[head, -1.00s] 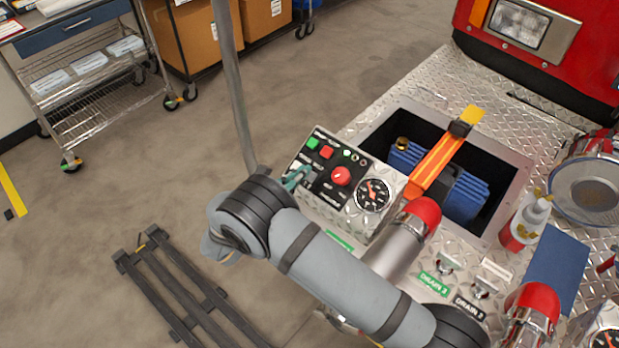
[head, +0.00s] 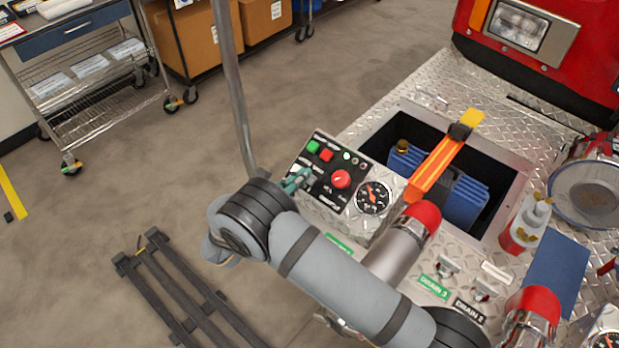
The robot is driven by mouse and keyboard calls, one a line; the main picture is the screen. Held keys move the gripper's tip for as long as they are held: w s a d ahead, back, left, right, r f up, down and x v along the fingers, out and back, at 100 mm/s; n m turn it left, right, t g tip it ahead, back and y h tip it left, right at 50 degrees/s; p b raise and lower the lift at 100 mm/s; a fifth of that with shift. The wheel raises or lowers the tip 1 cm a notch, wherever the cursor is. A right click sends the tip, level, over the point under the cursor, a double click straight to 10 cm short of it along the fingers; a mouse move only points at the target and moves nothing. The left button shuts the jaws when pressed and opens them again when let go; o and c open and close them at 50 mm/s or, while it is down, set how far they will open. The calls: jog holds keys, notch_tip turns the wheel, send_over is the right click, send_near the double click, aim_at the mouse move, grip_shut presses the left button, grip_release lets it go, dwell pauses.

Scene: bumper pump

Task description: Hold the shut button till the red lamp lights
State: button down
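The control panel (head: 325,196) is a tilted box on the metal deck. My gripper (head: 298,180), teal, is at the panel's left edge, below the green and red buttons. Its fingertips are small and partly hidden by my arm, so I cannot tell their opening or any contact.
An orange bar with a yellow end (head: 438,160) lies across the open bay (head: 395,125) beside the panel. Red-capped cylinders (head: 421,216) and a bottle (head: 530,220) stand nearby on the deck. A grey pole rises behind my arm. Dark rails (head: 170,290) lie on the floor.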

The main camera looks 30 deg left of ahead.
jog(key=shift+f, duration=0.15)
jog(key=shift+w+f, duration=0.2)
jog(key=shift+f, duration=0.05)
jog(key=shift+w+d+f+b, duration=0.1)
jog(key=shift+w+f+b, duration=0.15)
jog(key=shift+f+b, duration=0.3)
dwell(0.9)
jog(key=shift+r, duration=0.2)
dwell(2.6)
jog(key=shift+s+r+p, duration=0.45)
jog(key=shift+r+p, duration=0.25)
jog(key=shift+r, duration=0.05)
jog(key=shift+s+a+r+p, duration=0.1)
jog(key=shift+s+r+p, duration=0.35)
jog(key=shift+r+p, duration=0.2)
jog(key=shift+s+a+r+p, duration=0.1)
jog(key=shift+s+r+p, duration=0.3)
jog(key=shift+r+p, duration=0.3)
jog(key=shift+s+a+r+p, duration=0.1)
jog(key=shift+s+r+p, duration=0.4)
jog(key=shift+r, duration=0.3)
jog(key=shift+a+r, duration=0.1)
